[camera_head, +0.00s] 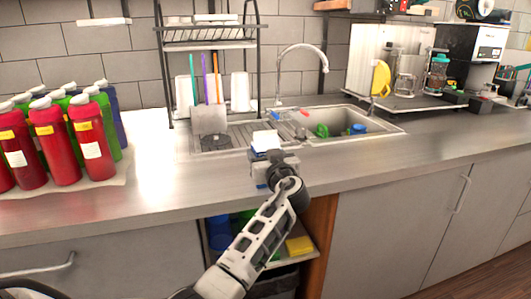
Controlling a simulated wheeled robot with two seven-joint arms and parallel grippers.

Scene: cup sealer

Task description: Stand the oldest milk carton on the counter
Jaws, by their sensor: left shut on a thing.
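My left gripper (270,160) is at the counter's front edge, near the middle of the view, with its arm rising from the bottom. It is shut on a small white and blue carton (265,141), whose top shows just beyond the gripper. The gripper hides the carton's lower part, so I cannot tell whether it touches the counter. No date can be read on it. The grey metal counter (400,160) runs across the view. My right gripper is not in view.
Several red, green and purple bottles (90,140) stand at the left. A dish rack (210,40) and a sink (340,124) are behind the gripper. An open shelf below holds a yellow block (299,246). Counter is clear left and right of the gripper.

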